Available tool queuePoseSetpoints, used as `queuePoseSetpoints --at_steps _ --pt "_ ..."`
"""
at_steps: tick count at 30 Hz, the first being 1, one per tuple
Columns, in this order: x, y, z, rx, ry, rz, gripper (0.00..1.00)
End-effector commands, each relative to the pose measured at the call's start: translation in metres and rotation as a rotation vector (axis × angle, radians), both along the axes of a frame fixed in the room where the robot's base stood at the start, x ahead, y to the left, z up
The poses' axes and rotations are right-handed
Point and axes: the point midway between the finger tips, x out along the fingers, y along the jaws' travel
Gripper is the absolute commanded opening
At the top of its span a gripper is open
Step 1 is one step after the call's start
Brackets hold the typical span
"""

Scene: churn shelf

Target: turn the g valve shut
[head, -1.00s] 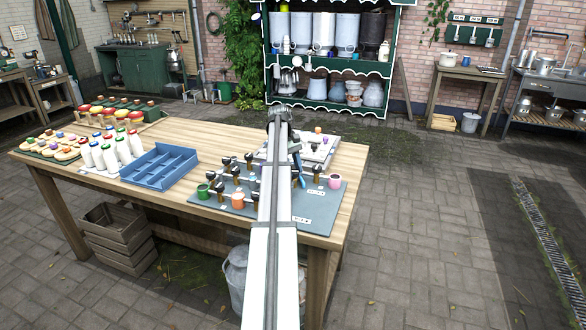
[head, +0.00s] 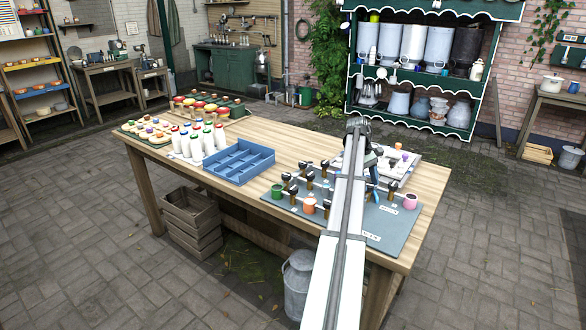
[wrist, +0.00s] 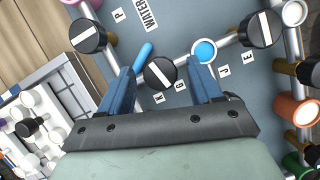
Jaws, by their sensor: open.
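In the wrist view a round black knob with a white bar (wrist: 160,73) sits on a pipe on the grey-blue board (wrist: 185,20). A small G label (wrist: 180,88) is just below right of it, with an A label (wrist: 159,98) also near. My gripper (wrist: 163,65) is open, with one blue finger on either side of this knob; contact cannot be told. In the head view the board (head: 385,225) lies at the bench's right end, and my arm hides part of it.
Other barred black knobs (wrist: 88,36) (wrist: 262,28), a blue cup (wrist: 204,50) and a blue rod (wrist: 143,55) are close by. An orange cup (wrist: 296,110) is at right. A blue crate (head: 240,162) and white bottles (head: 197,145) stand left on the wooden bench (head: 285,150).

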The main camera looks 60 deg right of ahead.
Motion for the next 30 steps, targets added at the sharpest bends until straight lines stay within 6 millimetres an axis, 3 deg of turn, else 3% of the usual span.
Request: queuePoseSetpoints --at_steps 30 --pt "-0.0021 0.0075 -0.0003 -0.001 0.001 0.951 0.64"
